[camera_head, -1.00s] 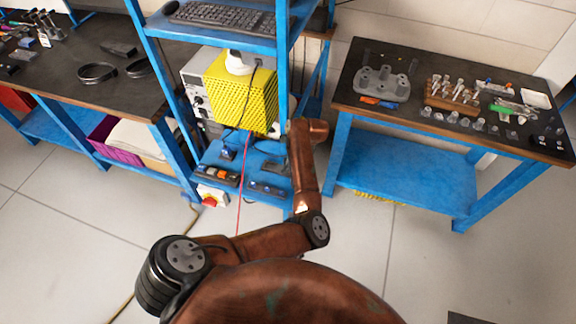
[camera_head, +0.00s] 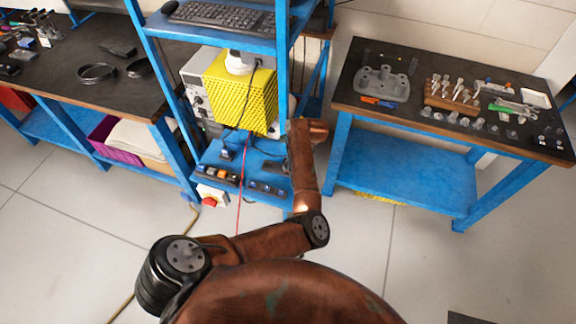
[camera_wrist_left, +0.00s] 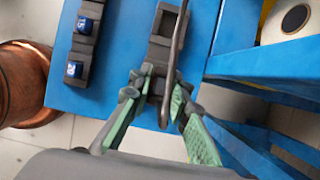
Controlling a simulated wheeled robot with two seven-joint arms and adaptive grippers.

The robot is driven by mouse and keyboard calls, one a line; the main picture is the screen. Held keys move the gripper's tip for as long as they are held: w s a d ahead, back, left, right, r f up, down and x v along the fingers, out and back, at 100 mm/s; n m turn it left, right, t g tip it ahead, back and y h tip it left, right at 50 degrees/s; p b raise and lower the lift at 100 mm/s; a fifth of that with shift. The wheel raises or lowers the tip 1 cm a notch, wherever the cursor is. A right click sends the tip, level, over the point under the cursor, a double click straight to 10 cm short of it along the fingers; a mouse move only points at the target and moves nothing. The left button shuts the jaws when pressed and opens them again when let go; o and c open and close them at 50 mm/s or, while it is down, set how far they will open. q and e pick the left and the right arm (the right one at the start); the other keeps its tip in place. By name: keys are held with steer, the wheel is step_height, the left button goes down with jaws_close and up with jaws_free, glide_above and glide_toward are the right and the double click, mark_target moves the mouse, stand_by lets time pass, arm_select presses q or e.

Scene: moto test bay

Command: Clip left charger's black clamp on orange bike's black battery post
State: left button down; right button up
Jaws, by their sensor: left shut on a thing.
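In the left wrist view my left gripper (camera_wrist_left: 160,92), with green-padded fingers, is shut on a dark part that I take for the black clamp (camera_wrist_left: 164,116). A thin dark strip, a cable or handle, runs up from it over a dark slotted holder (camera_wrist_left: 167,22) on the blue shelf. I cannot tell whether the clamp still touches the holder. In the head view my brown left arm reaches to the blue rack's lower shelf, and its gripper is mostly hidden there. The orange bike and its battery post are not in view. My right gripper is not in view.
A yellow perforated box (camera_head: 240,95) stands in the blue rack above the lower shelf (camera_head: 225,157). A red cable (camera_head: 240,190) hangs down in front. A workbench (camera_head: 90,90) stands left and a tool table (camera_head: 400,115) right.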

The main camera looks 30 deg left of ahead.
arm_select(q)
steer(key=shift+r, duration=0.1)
step_height(320, 180, up, 9)
steer(key=shift+r, duration=0.45)
